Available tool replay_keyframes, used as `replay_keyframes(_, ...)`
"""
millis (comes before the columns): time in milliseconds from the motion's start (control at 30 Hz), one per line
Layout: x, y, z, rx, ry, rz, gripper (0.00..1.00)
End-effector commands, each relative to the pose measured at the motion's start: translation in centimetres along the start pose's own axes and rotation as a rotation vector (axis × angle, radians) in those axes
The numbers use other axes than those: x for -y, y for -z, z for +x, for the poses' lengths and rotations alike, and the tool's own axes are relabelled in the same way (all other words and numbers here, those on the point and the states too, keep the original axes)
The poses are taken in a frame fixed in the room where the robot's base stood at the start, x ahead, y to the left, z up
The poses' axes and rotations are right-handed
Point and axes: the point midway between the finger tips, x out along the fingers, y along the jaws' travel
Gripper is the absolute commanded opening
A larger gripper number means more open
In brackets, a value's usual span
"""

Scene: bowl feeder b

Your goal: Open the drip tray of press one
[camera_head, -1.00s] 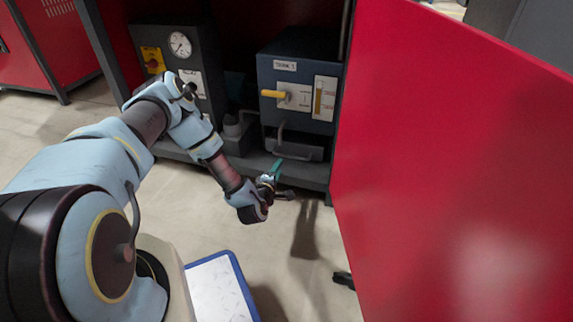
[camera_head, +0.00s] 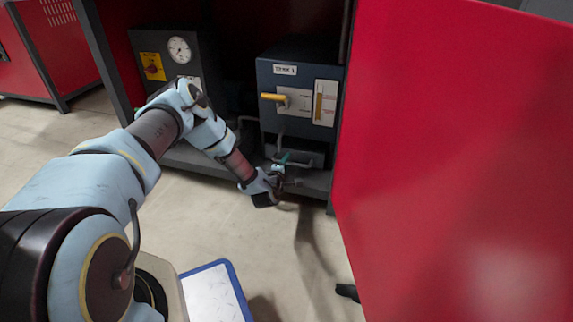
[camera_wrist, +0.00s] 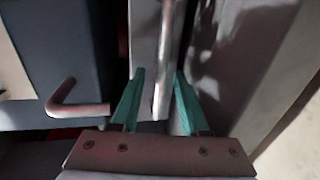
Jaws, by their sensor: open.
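Press one (camera_head: 298,92) is a dark blue box with a yellow lever, inside an open red cabinet. The drip tray (camera_head: 312,160) is a low grey box beneath it, partly hidden by my gripper (camera_head: 283,163). In the wrist view, the tray's pale grey front (camera_wrist: 144,35) lies ahead of my gripper (camera_wrist: 158,75). A grey bar handle (camera_wrist: 167,50) runs from the top down between the two teal fingers. The fingers are open, one on each side of it; I cannot tell whether either touches it.
The open red door (camera_head: 450,170) stands close at the right. A bent pipe (camera_wrist: 75,106) is left of the fingers. A dark panel with a gauge (camera_head: 179,50) stands left of the press. A blue-rimmed tray (camera_head: 232,272) is at the bottom.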

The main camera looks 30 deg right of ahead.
Motion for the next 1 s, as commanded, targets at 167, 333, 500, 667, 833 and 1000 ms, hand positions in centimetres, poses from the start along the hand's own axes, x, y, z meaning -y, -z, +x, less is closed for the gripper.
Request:
replay_keyframes(167,0.01,0.01,-0.02,0.0,0.0,0.0,0.31)
replay_keyframes(333,0.02,0.02,-0.03,0.0,0.0,0.0,0.12)
replay_keyframes(500,0.03,0.02,-0.04,0.0,0.0,0.0,0.0)
replay_keyframes(667,0.03,0.03,-0.04,0.0,0.0,0.0,0.0)
replay_keyframes(833,0.04,0.03,-0.04,0.0,0.0,0.0,0.0)
replay_keyframes(1000,0.04,0.03,-0.05,0.0,0.0,0.0,0.0)
